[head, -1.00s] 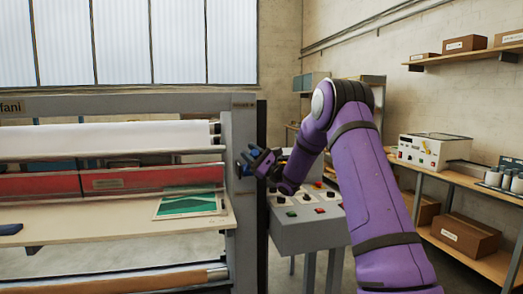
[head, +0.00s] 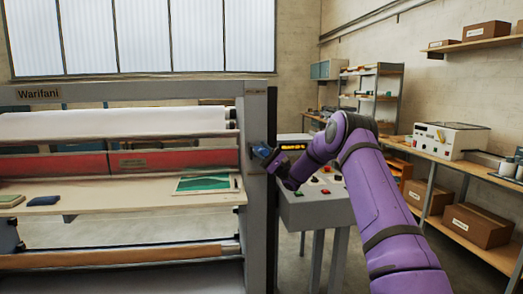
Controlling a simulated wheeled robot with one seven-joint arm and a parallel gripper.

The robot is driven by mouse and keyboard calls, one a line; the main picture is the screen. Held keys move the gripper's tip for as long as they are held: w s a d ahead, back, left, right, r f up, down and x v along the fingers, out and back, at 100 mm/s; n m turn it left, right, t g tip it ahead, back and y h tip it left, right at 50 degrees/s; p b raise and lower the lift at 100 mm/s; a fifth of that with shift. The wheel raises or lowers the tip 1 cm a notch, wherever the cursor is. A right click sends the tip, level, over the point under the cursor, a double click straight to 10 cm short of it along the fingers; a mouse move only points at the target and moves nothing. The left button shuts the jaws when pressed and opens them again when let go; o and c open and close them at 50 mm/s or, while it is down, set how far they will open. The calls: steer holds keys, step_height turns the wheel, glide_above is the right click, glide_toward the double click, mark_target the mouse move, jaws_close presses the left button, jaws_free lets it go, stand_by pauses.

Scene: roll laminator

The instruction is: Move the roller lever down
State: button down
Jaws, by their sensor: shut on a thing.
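The roll laminator (head: 258,215) stands at the left, with its grey side post facing the control box. The roller lever (head: 261,151) shows as a small blue piece at the right side of this post, at about the height of the red bar. My gripper (head: 271,160) is at this lever and shut on it. The fingers are small and dark here, and they and my wrist hide much of the lever. The lever's exact tilt cannot be told.
A grey control box (head: 312,215) with buttons and a lit display (head: 293,147) stands just right of the post, under my wrist. A shelf bench with a white device (head: 448,139) and cardboard boxes (head: 476,225) lines the right wall. A green print (head: 203,183) lies on the laminator's table.

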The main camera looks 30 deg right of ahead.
steer(key=shift+f, duration=0.2)
steer(key=c, duration=0.8)
jaws_free()
steer(key=shift+o, duration=0.2)
steer(key=v, duration=1)
steer(key=shift+s+d+f, duration=0.15)
steer(key=shift+s+d, duration=0.05)
steer(key=shift+d, duration=0.1)
